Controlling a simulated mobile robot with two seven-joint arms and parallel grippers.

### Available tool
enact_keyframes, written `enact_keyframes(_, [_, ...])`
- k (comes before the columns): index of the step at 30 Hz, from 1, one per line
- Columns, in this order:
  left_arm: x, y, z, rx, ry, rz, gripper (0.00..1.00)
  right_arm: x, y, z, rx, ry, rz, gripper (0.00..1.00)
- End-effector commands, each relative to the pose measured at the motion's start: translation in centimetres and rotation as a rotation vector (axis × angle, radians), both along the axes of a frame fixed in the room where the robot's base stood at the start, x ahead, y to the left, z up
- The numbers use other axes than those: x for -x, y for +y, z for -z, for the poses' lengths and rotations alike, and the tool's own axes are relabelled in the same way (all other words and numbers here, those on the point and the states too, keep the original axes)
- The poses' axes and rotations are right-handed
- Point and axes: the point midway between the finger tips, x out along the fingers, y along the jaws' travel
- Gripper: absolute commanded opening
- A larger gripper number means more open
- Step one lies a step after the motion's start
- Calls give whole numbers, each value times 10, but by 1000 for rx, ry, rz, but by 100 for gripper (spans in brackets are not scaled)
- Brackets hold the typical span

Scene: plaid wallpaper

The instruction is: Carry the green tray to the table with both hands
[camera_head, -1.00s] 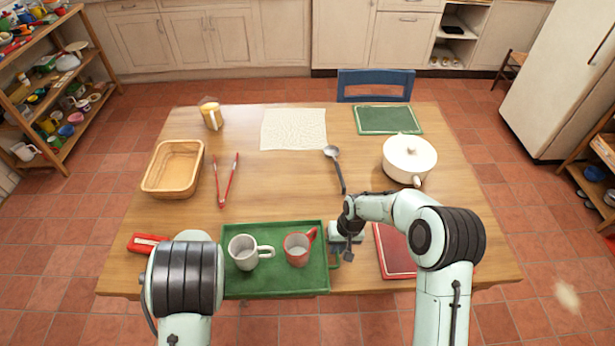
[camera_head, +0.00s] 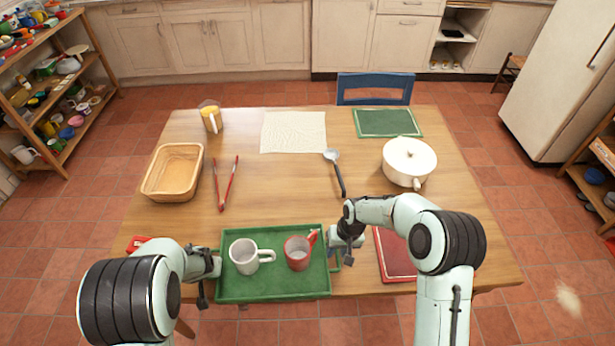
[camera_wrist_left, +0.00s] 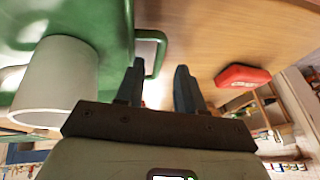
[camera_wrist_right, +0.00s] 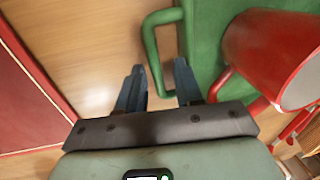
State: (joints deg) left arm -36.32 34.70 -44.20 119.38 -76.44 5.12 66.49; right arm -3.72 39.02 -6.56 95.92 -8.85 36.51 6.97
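The green tray (camera_head: 272,293) lies flat at the near edge of the wooden table. A white mug (camera_head: 244,257) and a red mug (camera_head: 298,254) stand on it. My left gripper (camera_head: 203,295) is at the tray's left end; in the left wrist view its fingers (camera_wrist_left: 157,90) are apart, with the green left handle (camera_wrist_left: 160,42) just ahead of the gap. My right gripper (camera_head: 347,258) is at the right end; in the right wrist view its fingers (camera_wrist_right: 157,85) are apart, with the green right handle (camera_wrist_right: 150,45) reaching the gap. Neither is closed on a handle.
A red book-like item (camera_head: 396,262) lies right of the tray, and a red object (camera_head: 137,243) lies left behind my left arm. Tongs (camera_head: 228,185), a ladle (camera_head: 336,170), a basket (camera_head: 172,172) and a white pot (camera_head: 408,163) stand farther back. The table's middle is clear.

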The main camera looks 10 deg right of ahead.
Motion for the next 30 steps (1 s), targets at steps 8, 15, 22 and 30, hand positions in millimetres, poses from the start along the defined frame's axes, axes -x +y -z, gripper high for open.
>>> enact_keyframes(8, [13,-4,-29,0,-2,-1,38,0,1,0,-2,0,-2,38])
enact_keyframes(15, [18,-6,-39,-2,1,-1,38,0,1,-3,-2,0,-2,38])
enact_keyframes(22, [18,-6,-39,-3,2,-1,38,0,-6,-39,-2,-5,0,38])
enact_keyframes(30, [18,-6,-39,-3,2,-1,38,2,-17,-93,-1,-4,0,38])
